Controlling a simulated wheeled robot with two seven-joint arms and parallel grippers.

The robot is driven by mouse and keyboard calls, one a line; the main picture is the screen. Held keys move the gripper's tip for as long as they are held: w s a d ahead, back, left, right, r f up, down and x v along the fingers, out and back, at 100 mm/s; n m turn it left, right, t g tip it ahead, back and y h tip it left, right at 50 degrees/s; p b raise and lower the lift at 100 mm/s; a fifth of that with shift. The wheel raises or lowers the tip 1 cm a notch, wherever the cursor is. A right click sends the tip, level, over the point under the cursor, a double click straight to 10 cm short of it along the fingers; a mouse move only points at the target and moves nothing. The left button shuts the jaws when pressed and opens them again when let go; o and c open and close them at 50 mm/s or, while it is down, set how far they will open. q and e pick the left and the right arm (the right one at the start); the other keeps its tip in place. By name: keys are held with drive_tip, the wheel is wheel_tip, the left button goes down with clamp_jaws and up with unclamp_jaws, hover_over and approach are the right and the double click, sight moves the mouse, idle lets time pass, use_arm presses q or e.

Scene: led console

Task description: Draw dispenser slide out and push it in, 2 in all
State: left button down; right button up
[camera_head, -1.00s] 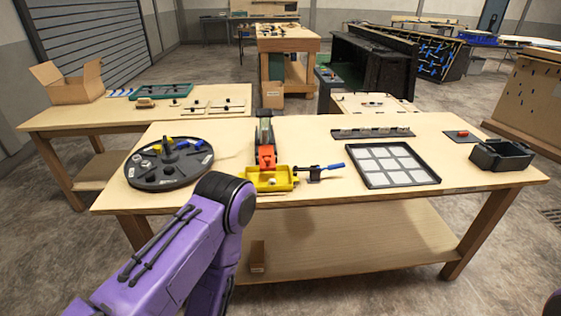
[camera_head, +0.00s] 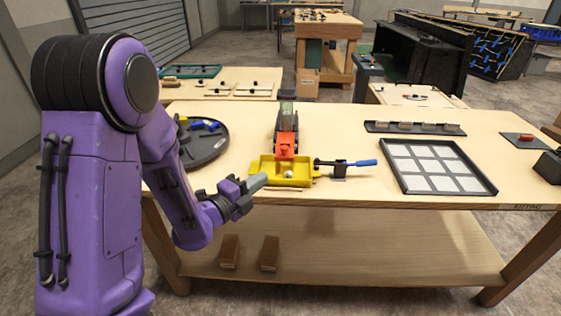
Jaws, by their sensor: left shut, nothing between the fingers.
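The dispenser stands near the front edge of the table, with a dark upright hopper (camera_head: 286,112) at the back and a red-orange slide (camera_head: 285,140) in front of it. The slide's front end reaches the back of a yellow tray (camera_head: 265,170). A small pale ball (camera_head: 289,174) lies in the tray. My left gripper (camera_head: 258,182) is shut and empty, at the tray's left front corner in the picture. I cannot tell whether its tips touch the tray. My right gripper is out of view.
A blue-handled lever (camera_head: 360,163) on a dark mount stands just right of the tray. A black-rimmed grid panel (camera_head: 435,166) lies farther right. A round dark turntable (camera_head: 207,148) is at the left, partly behind my left arm. Bare tabletop lies behind the lever.

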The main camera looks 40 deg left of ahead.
sight(280, 156)
use_arm(q)
drive_tip(key=w+p, duration=0.1)
drive_tip(key=w, duration=0.2)
drive_tip(key=w+a+p, duration=0.1)
drive_tip(key=w+p, duration=0.1)
drive_tip(key=w, duration=0.2)
drive_tip(key=w+p, duration=0.1)
drive_tip(key=w, duration=0.3)
drive_tip(key=shift+w+a, duration=0.15)
drive_tip(key=shift+w, duration=0.05)
drive_tip(key=shift+w+a+f, duration=0.1)
drive_tip(key=shift+w+a, duration=0.2)
drive_tip(key=shift+d, duration=0.1)
drive_tip(key=shift+w, duration=0.1)
